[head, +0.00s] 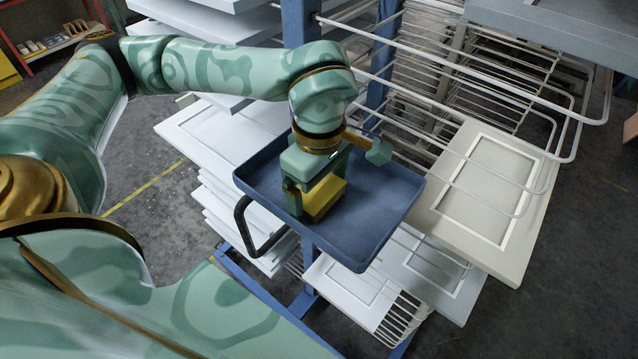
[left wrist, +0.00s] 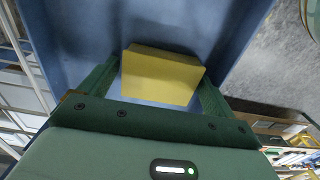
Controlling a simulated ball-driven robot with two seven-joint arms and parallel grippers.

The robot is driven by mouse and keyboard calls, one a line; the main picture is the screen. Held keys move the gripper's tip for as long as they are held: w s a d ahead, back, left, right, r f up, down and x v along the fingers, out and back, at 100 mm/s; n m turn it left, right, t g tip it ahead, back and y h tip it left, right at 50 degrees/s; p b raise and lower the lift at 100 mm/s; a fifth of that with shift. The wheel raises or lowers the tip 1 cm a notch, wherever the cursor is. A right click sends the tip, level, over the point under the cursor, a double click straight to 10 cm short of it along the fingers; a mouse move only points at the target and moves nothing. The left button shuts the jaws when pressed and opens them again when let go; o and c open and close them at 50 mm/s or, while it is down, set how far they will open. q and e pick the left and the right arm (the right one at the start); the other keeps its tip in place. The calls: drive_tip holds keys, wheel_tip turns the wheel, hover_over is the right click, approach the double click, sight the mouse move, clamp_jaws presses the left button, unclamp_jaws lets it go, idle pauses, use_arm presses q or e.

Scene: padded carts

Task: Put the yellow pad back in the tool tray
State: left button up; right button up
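The yellow pad (head: 325,198) is a small block inside the dark blue tool tray (head: 385,218), near its middle. It also shows in the left wrist view (left wrist: 160,76), between the two green fingers. My left gripper (head: 316,196) reaches down into the tray from above. Its fingertips (left wrist: 162,78) flank the pad and appear to touch both its sides, so it looks shut on the pad. Whether the pad's underside rests on the tray floor is hard to tell. My right gripper is not in view.
A wire rack with blue posts (head: 382,60) stands behind the tray. White panels (head: 225,135) stick out at the left, and a cream panel (head: 485,190) at the right. A black handle (head: 248,228) hangs at the tray's left side. The tray floor around the pad looks clear.

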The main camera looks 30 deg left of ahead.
sight(319, 190)
use_arm(q)
wheel_tip(319, 190, up, 12)
drive_tip(key=shift+r+b, duration=0.2)
drive_tip(key=shift+b, duration=0.2)
